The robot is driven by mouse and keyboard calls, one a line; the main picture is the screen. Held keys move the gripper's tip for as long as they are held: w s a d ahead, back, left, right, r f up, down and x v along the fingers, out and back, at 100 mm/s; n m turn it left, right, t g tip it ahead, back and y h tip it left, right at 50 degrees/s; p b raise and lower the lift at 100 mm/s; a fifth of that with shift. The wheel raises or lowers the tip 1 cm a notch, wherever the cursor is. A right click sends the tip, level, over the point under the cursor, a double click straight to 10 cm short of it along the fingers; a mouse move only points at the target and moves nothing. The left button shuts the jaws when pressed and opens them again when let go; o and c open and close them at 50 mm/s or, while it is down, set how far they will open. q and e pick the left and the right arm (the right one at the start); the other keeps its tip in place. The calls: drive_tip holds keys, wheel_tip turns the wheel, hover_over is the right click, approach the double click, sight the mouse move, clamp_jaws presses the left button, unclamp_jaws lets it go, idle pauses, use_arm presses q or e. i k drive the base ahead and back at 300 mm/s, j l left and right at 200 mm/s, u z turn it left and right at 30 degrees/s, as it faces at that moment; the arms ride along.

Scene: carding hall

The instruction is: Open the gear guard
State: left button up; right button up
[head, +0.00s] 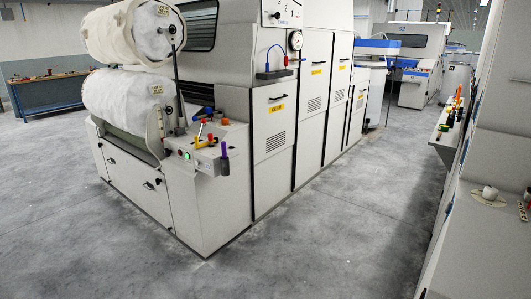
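A large light-grey carding machine (222,210) stands in the middle of the head view. Its side has several tall panels with dark handles and yellow labels. The nearest panel (272,135) has a dark handle near its top, a yellow label (276,108) below it and a vent grille; it looks shut. A second labelled panel (315,95) and a third labelled panel (339,85) stand farther along and also look shut. The label text is too small to read surely, so I cannot tell which panel is the gear guard. Neither of my grippers is in view.
White fibre rolls (125,100) sit at the machine's left end. A control box (200,155) with coloured tools on top is at the near corner. A grey bench (485,230) runs along the right edge. The aisle floor (340,230) between is clear. A blue workbench (50,92) stands far left.

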sight(274, 105)
drive_tip(key=i, duration=0.55)
drive_tip(key=i+j+z, duration=0.15)
drive_tip(key=i, duration=0.4)
drive_tip(key=i+j, duration=0.1)
drive_tip(key=i, duration=0.4)
drive_tip(key=i+j+z, duration=0.15)
drive_tip(key=i, duration=0.4)
